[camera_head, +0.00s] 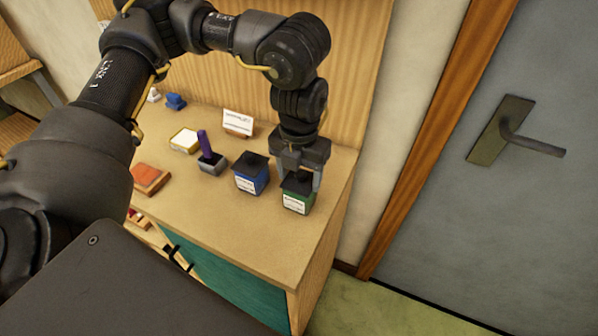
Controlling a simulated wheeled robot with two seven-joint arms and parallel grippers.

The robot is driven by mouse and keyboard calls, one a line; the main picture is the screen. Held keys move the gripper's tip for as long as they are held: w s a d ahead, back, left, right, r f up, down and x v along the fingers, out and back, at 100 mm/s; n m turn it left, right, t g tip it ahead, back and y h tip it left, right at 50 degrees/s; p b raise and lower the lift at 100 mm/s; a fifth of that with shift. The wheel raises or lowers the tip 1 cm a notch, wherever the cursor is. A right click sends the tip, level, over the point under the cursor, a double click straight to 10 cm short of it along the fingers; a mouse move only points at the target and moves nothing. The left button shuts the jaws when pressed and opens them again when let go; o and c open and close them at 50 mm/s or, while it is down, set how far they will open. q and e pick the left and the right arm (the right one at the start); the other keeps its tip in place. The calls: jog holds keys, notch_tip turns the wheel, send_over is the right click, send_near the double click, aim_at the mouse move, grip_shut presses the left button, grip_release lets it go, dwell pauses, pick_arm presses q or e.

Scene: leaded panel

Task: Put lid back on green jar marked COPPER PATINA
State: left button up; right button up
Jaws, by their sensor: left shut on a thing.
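The green jar (297,201) with a white label stands near the right end of the cabinet top; the label's writing is too small to read. A dark lid (297,182) is at the jar's mouth; I cannot tell whether it sits fully down on it. My left gripper (300,176) points down over the jar, its fingers shut on the dark lid from both sides. A blue jar (250,180) with a dark lid and white label stands just left of the green jar. My right gripper is not in view.
A purple-handled stamp (206,152), a pad with a white top (185,140), a white card (238,122) and an orange block (149,179) stand on the cabinet top (222,215). The top's right edge is close to the green jar. A door with a handle is at right.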

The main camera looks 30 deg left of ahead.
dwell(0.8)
pick_arm(q)
jog(key=o, duration=1.3)
jog(key=shift+r+p, duration=3.1)
jog(key=shift+r, duration=0.4)
grip_shut()
jog(key=shift+f, duration=0.3)
